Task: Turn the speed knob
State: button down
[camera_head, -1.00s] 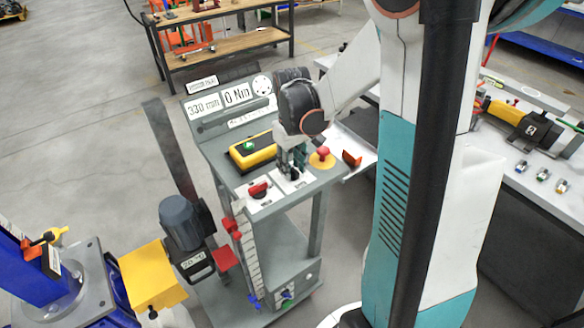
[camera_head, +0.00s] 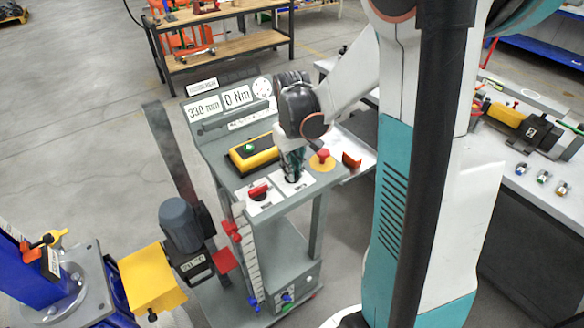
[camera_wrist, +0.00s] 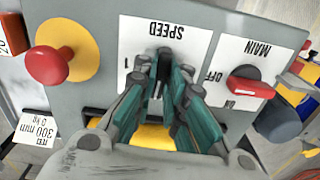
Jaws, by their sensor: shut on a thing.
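The speed knob (camera_wrist: 163,54) is a dark knob on the white SPEED plate (camera_wrist: 135,38) of the grey control panel. In the wrist view most of it is hidden by my fingers, and its pointer cannot be read. My gripper (camera_wrist: 163,76) reaches down onto the plate with its green and grey fingers closed around the knob. In the head view my gripper (camera_head: 294,172) hides the knob, and the plate (camera_head: 305,182) shows only at its edges.
The red MAIN switch (camera_wrist: 250,87) is on one side of the knob. The red emergency button (camera_wrist: 48,66) on its yellow disc is on the other side. A yellow-and-black box with a green button (camera_head: 250,149) lies behind.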

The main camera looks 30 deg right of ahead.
jog(key=m, duration=0.3)
jog(key=shift+m, duration=0.4)
jog(key=m, duration=0.4)
dwell(0.5)
jog(key=c, duration=1.6)
grip_release()
jog(key=shift+c, duration=0.2)
jog(key=shift+r, duration=0.1)
notch_tip(320, 180, up, 12)
